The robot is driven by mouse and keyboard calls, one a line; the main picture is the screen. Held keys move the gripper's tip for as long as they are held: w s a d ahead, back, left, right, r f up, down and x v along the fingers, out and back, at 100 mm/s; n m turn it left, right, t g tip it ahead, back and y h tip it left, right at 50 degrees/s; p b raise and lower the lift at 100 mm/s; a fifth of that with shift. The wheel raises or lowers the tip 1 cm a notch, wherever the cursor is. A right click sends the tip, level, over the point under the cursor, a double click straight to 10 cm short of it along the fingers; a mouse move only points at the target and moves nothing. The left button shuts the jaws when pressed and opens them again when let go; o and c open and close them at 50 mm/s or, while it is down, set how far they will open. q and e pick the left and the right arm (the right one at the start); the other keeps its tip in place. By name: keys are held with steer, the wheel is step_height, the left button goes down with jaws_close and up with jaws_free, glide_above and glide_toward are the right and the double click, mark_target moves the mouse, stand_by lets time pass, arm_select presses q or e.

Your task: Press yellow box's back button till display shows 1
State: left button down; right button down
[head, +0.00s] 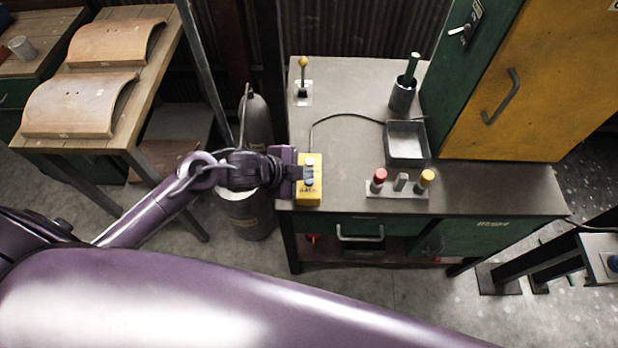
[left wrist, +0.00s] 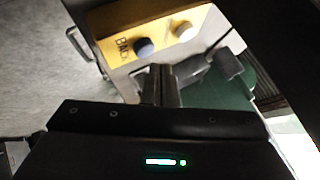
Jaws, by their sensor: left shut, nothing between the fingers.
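The yellow box (head: 310,199) stands at the left front corner of the grey workbench. No display digit can be read. My left gripper (head: 301,173) is shut and empty, its fingertips at the box's left side and over its middle. The shut fingers (left wrist: 161,82) show close to the buttons; contact cannot be told.
On the workbench (head: 350,80) stand a yellow-knobbed lever (head: 303,75), a dark cup (head: 402,95), a square tray (head: 424,161) and a strip with red and orange buttons (head: 398,190). A cable runs behind the box. A gas cylinder (head: 257,120) stands left of the bench.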

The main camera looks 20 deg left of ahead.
arm_select(q)
steer(key=shift+f, duration=0.15)
steer(key=shift+f, duration=0.3)
